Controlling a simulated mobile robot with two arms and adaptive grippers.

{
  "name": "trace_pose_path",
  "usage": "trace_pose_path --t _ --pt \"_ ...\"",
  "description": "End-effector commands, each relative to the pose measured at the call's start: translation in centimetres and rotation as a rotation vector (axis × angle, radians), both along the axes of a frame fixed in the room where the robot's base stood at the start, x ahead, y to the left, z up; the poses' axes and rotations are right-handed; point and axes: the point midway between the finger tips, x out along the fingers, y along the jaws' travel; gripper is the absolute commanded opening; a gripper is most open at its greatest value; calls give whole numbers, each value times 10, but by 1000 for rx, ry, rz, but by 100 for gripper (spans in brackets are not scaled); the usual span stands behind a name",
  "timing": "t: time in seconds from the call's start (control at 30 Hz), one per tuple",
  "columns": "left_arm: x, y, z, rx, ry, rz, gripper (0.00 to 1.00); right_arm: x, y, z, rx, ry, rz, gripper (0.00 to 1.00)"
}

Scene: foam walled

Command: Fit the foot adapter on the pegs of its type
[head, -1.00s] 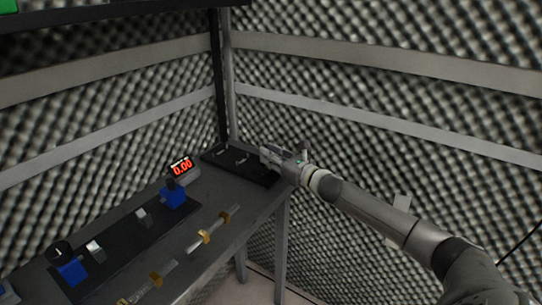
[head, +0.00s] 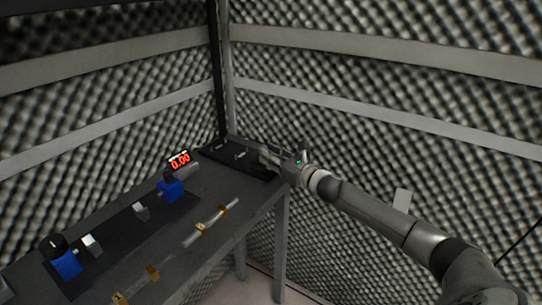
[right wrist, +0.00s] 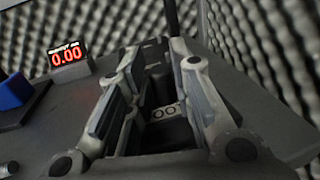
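My right gripper (head: 264,160) reaches over the black board (head: 213,154) at the far right end of the bench. In the right wrist view my right gripper (right wrist: 158,103) is open, its two finger pads well apart. Between and beyond the pads lies a small grey piece with two round holes (right wrist: 165,112), which may be the foot adapter. I cannot tell whether the pads touch it. Small light parts (head: 240,155) stand on the same board, left of the gripper. I cannot make out which are pegs. My left gripper is not in view.
A red display reading 0.00 (head: 180,161) stands left of the board. A long dark fixture (head: 119,239) with blue blocks (head: 171,190) and a black knob runs along the bench. Brass-and-steel rods (head: 211,222) lie near the front edge. Foam walls close in behind.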

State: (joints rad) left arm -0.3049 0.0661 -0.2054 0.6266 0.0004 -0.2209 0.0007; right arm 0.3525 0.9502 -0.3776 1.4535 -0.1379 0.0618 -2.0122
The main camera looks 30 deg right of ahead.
Motion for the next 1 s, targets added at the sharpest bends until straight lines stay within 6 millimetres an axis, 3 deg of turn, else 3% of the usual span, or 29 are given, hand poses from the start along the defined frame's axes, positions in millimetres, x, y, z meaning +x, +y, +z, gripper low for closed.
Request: trace_pose_path --t 0.03,0.13,0.37,0.47,0.57,1.0 --pt "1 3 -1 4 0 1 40 0 0 0 0 0 0 31" --pt "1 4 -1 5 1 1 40 0 0 0 0 0 -1 43" --pt "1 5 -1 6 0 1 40 0 0 -1 -1 1 -1 43" --pt "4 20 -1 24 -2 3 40 -1 0 -2 -1 3 -1 43" --pt "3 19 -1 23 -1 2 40 -3 0 -2 -1 4 0 43" --pt "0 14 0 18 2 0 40 -38 -7 -2 0 3 -1 43"
